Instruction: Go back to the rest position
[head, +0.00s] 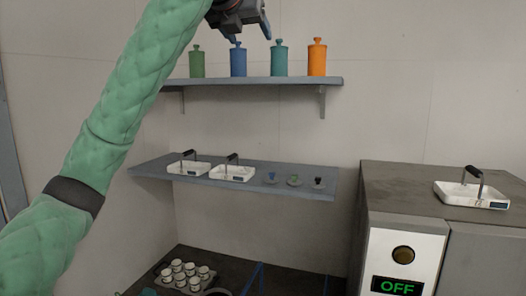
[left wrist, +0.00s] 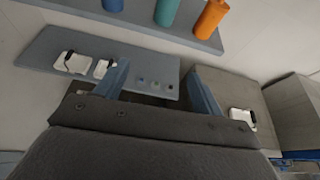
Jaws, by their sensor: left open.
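My left arm comes up from the lower left in the head view. Its gripper (head: 250,30) is at the top edge, in front of the wall above the upper shelf, partly cut off by the frame. In the left wrist view the two fingers of the left gripper (left wrist: 160,90) stand wide apart with nothing between them. My right gripper is in neither view.
The upper shelf (head: 262,81) holds green, blue, teal and orange (head: 317,60) lidded jars. The lower shelf (head: 150,172) holds two white trays (head: 232,173) and several small knobs. A machine (head: 400,240) reading OFF, with a tray (head: 470,195) on top, stands right. White cups (head: 178,266) stand below.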

